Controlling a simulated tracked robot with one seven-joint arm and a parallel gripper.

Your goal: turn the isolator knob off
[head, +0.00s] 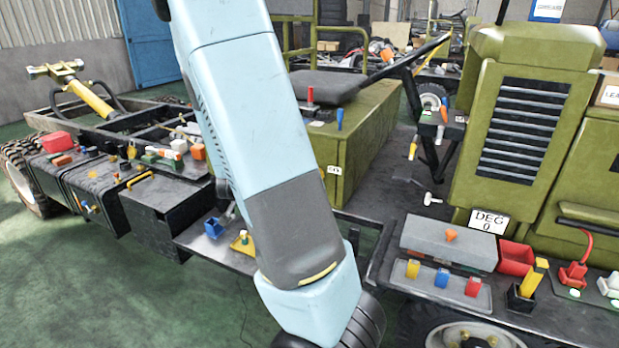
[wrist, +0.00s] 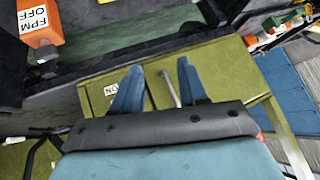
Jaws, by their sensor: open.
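In the wrist view my gripper (wrist: 160,67) is open, its two blue fingers apart. A thin pale rod or lever (wrist: 171,88) shows between the fingers, in front of an olive-green box (wrist: 225,70); whether it is part of the isolator knob I cannot tell. A small white label (wrist: 111,89), apparently "ON" seen upside down, is on that box left of the fingers. In the head view the label (head: 335,170) shows on the green box (head: 365,145) beside my arm. My arm hides part of that box, and my fingers are not visible there. No clear isolator knob shows.
An orange block marked "FPM OFF" (wrist: 38,22) is at the wrist view's upper left. In the head view, a red handle (head: 310,95) and blue handle (head: 340,118) stand on the green box. Blocks sit on a grey tray (head: 455,292) at right. Green floor is clear at lower left.

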